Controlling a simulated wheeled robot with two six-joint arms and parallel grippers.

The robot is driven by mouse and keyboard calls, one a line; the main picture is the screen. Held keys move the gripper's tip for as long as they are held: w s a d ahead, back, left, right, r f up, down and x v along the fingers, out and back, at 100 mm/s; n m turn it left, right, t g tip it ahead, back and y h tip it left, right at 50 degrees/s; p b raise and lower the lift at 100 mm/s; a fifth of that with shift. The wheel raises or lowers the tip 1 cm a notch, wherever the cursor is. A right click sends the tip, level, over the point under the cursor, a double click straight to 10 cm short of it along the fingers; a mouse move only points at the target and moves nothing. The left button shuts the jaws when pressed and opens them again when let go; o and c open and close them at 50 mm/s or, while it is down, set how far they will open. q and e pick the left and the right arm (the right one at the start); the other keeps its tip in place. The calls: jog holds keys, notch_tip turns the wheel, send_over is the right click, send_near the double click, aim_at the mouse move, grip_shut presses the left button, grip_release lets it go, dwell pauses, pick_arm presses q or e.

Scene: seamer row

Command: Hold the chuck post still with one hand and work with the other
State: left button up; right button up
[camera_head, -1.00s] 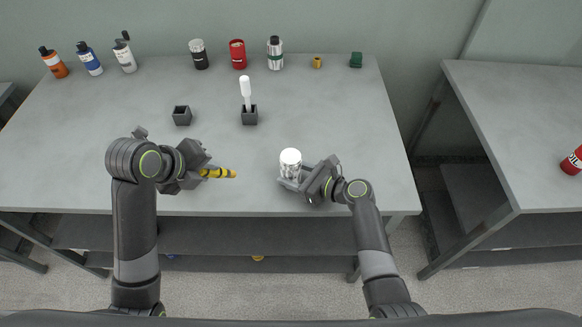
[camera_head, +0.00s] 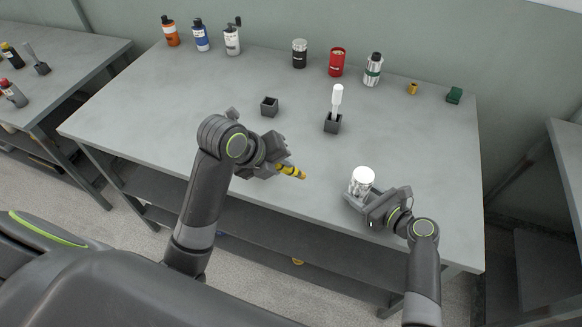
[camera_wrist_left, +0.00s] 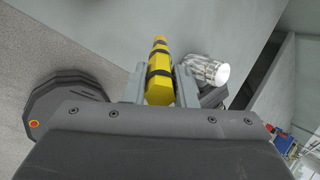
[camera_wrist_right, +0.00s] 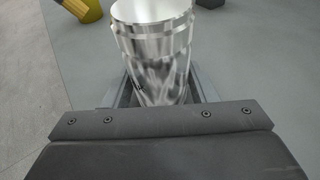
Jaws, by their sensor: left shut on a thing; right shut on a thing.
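The chuck post appears to be the shiny silver cylinder with a pale top (camera_head: 361,182), upright at the table's front. My right gripper (camera_head: 360,199) is shut on its lower part, which also fills the top of the right wrist view (camera_wrist_right: 152,40). Whether its base touches the table is hidden. My left gripper (camera_head: 279,165) is shut on a yellow tool with black bands (camera_head: 292,171), its tip pointing right toward the post but apart from it. In the left wrist view the tool (camera_wrist_left: 160,75) lies between the fingers, with the post (camera_wrist_left: 203,69) to its right.
A dark holder (camera_head: 332,125) with a white-handled tool (camera_head: 337,100) and an empty dark box (camera_head: 269,105) stand behind the grippers. Bottles, cans (camera_head: 337,62), a small yellow piece (camera_head: 412,88) and a green block (camera_head: 454,95) line the back edge. The middle is mostly clear.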

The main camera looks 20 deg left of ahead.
jog(key=o, duration=0.8)
jog(key=shift+o, duration=0.2)
